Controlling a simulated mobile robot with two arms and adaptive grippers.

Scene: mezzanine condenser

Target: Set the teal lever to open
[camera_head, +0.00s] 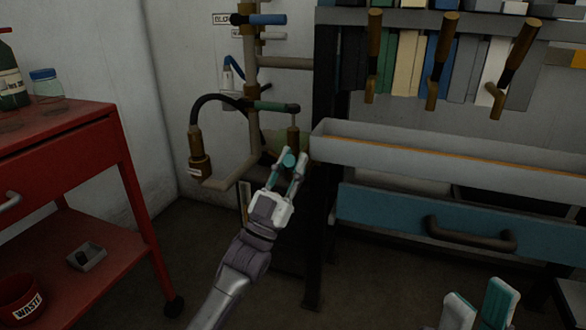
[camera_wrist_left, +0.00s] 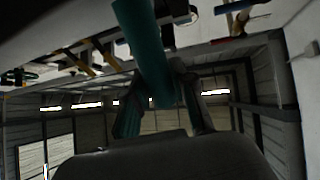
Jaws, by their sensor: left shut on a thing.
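The teal lever (camera_head: 288,159) shows as a short rounded end between the fingertips of my left gripper (camera_head: 285,172), low on the pipework. In the left wrist view the teal lever (camera_wrist_left: 147,45) is a long cylinder running down from the top, between the fingers of my left gripper (camera_wrist_left: 160,112). My left gripper is shut on it. The lever's pivot is hidden. My right gripper (camera_head: 478,306) is at the bottom right, its fingers apart with nothing visible between them.
Above are a blue-handled lever (camera_head: 267,19) and a dark green handle (camera_head: 277,107) on pipes. A red cart (camera_head: 65,145) with bottles stands left. A grey trough (camera_head: 420,155) and blue drawer (camera_head: 385,208) are right, below several hanging brown handles.

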